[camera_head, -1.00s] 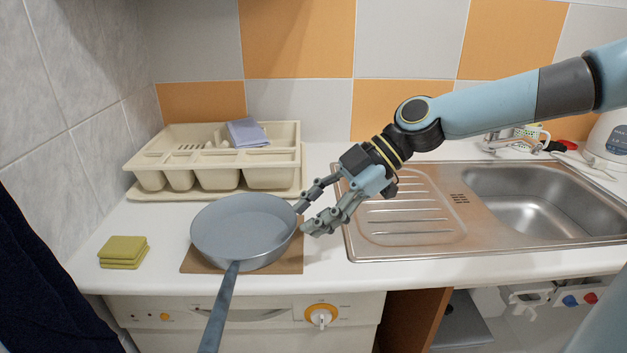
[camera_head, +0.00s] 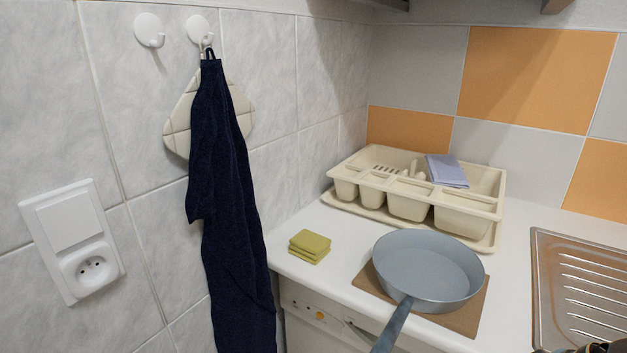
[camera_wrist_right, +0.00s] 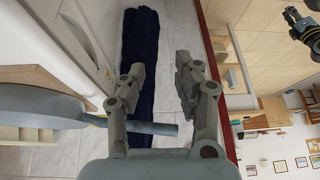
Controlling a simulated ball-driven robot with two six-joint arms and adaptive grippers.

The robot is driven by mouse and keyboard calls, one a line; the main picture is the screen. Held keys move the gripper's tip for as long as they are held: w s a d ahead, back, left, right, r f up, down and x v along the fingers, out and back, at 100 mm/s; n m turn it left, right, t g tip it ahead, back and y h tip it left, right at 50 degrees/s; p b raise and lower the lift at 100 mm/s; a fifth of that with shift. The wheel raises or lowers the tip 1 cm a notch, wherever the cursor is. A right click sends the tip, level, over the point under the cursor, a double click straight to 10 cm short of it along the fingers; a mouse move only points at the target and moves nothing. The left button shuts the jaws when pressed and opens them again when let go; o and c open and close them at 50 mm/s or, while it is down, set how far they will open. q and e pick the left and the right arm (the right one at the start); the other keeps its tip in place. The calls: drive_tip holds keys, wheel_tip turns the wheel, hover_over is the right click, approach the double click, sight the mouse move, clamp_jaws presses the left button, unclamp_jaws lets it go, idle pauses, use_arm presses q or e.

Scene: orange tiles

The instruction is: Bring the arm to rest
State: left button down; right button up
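My right gripper (camera_wrist_right: 160,72) shows in the right wrist view with its two fingers apart and nothing held between them. The end of the pan handle shows beyond the fingers, and I see no grip on it. In the head view only a dark bit of my arm shows at the bottom right corner. A dark jointed part of mine shows at the top right of the wrist view; I cannot tell whether it is my left gripper. The grey frying pan (camera_head: 428,268) sits on a brown board (camera_head: 468,318), its handle pointing toward the front edge.
A cream cutlery tray (camera_head: 468,220) with a lilac cloth (camera_head: 446,170) stands at the back. Green sponges (camera_head: 309,246) lie at the left of the counter. A navy towel (camera_head: 232,220) hangs on the left wall. The steel sink (camera_head: 590,290) is at the right edge.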

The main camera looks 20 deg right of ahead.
wheel_tip(320, 180, up, 3)
drive_tip(key=s+d+m+h, duration=0.25)
drive_tip(key=m+h, duration=0.25)
drive_tip(key=m, duration=0.3)
drive_tip(key=s+d+f+g+b, duration=0.1)
drive_tip(key=d+f+b, duration=0.15)
drive_tip(key=f, duration=1.35)
drive_tip(key=d+f+b, duration=0.1)
drive_tip(key=f+b, duration=0.2)
drive_tip(key=f, duration=1.2)
drive_tip(key=s+f+g+b, duration=0.1)
drive_tip(key=s+f+b, duration=0.3)
drive_tip(key=s+f, duration=1.5)
wheel_tip(320, 180, down, 2)
drive_tip(key=shift+d+f+m+g, duration=0.2)
drive_tip(key=shift+d+m+g, duration=0.1)
drive_tip(key=shift+d, duration=0.05)
